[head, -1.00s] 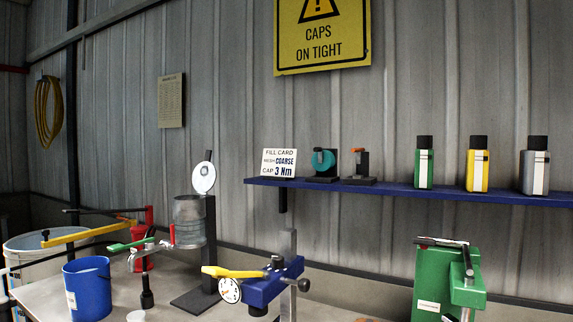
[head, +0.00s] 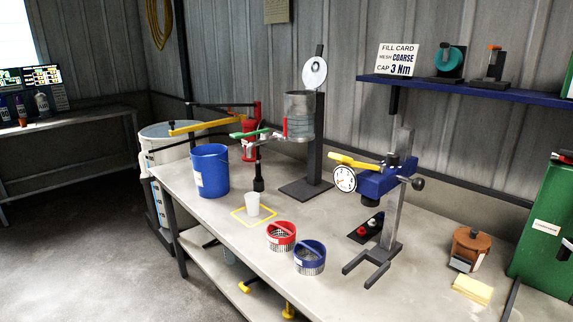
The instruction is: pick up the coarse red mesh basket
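A red mesh basket (head: 281,241) stands upright on the workbench near its front edge, in the middle of the head view. It has a red rim and a perforated metal wall. A similar basket with a blue rim (head: 309,260) stands close to its right and slightly nearer. The fill card (head: 397,60) on the shelf reads "MESH COARSE" and "CAP 3 Nm". Neither of my grippers shows in the head view.
A white cup (head: 252,204) stands in a yellow square behind the red basket. A blue bucket (head: 209,171) is to the left. A blue press with a dial (head: 345,179) and forked base stands to the right. The bench front edge is clear.

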